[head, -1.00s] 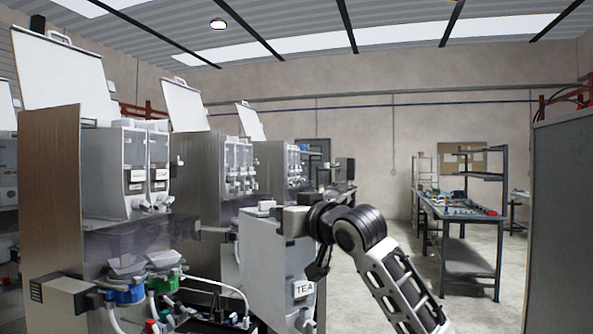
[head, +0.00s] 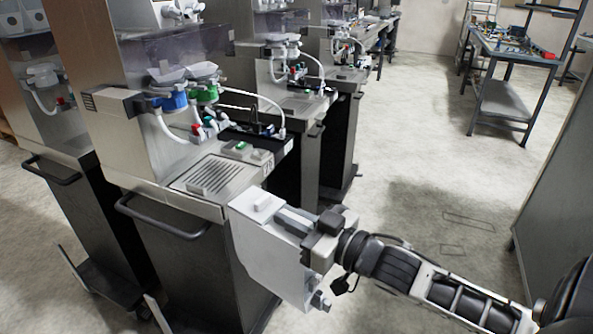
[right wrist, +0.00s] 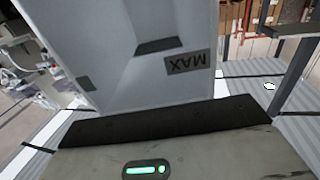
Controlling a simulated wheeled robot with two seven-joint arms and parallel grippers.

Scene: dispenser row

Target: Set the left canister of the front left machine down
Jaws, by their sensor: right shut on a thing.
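A white, box-shaped canister (head: 262,246) hangs in the air at the front right of the nearest dispenser machine. My right gripper (head: 292,221) is shut on its upper part. The canister looks roughly upright in the head view, and its underside is clear of the floor. In the right wrist view the canister (right wrist: 120,60) is large, with a MAX label reading upside down. The nearest machine (head: 120,150) has a drip tray and blue and green fittings below a smoky panel. My left gripper is in neither view.
The machine's push handle (head: 160,222) juts out left of the canister. More machines (head: 285,85) stand in a row behind. A workbench (head: 505,60) is at the back right, and a grey cabinet (head: 560,190) stands at the right edge. Open floor (head: 415,150) lies between.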

